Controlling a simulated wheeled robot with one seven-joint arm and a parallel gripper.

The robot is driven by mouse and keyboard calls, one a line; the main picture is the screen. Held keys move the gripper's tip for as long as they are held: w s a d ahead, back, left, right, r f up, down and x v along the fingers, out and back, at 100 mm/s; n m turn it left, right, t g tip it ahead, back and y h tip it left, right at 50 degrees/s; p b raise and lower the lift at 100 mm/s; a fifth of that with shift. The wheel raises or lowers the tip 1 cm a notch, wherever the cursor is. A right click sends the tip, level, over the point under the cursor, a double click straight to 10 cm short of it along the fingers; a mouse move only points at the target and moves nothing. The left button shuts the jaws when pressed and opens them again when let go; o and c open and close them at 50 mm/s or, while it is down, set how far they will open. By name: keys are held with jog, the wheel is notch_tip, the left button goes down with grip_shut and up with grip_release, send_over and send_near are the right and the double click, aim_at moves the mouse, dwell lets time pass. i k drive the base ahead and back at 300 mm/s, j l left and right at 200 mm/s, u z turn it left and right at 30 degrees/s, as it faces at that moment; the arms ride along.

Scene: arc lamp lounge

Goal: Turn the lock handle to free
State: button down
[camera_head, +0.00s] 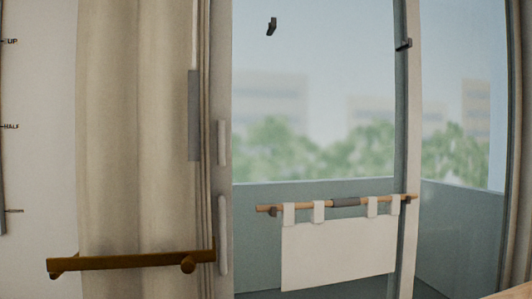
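Two pale upright handles sit one above the other on the light stile of the glass door. The upper one (222,143) is shorter and points straight up and down. The lower one (222,235) is longer and also upright. I cannot tell for sure which is the lock handle. The glass door (310,130) looks out on a balcony with blurred trees and buildings. My gripper is not in view.
A brown bar (130,262) runs low across the beige curtain (140,130), ending beside the lower handle. A grey grip (194,115) hangs left of the stile. A wooden rod (345,202) carries a white cloth (338,255). Dark hooks (271,26) (404,44) sit higher up.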

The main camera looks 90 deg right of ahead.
aim_at(221, 145)
jog(key=k+l, duration=0.15)
jog(key=k, duration=0.35)
jog(key=k+l, duration=0.1)
jog(key=k, duration=0.4)
jog(key=k+l, duration=0.15)
jog(key=k, duration=0.35)
